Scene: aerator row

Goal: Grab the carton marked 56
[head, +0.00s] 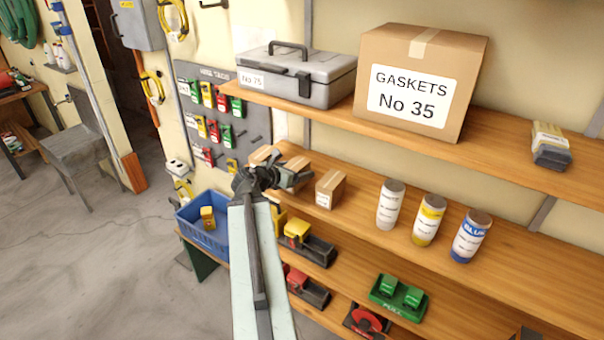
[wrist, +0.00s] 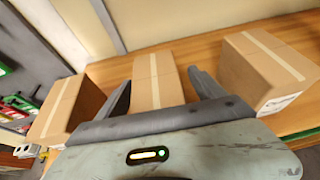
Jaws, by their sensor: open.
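Three small brown cartons stand in a row on the middle shelf. In the wrist view they are a left carton (wrist: 70,108), a middle carton (wrist: 157,82) and a right carton (wrist: 266,70). My gripper (wrist: 160,88) is open and empty, with one finger on each side of the middle carton's near part; I cannot tell whether they touch it. In the head view my gripper (head: 298,178) is at the cartons and partly covers them. The right carton (head: 330,189) shows a small white label too small to read. No number 56 is legible on any carton.
A large carton marked GASKETS No 35 (head: 420,85) and a grey toolbox marked No 75 (head: 297,75) stand on the upper shelf (head: 500,160) above. Three bottles (head: 428,219) stand right of the cartons. A blue crate (head: 203,228) is at the lower left.

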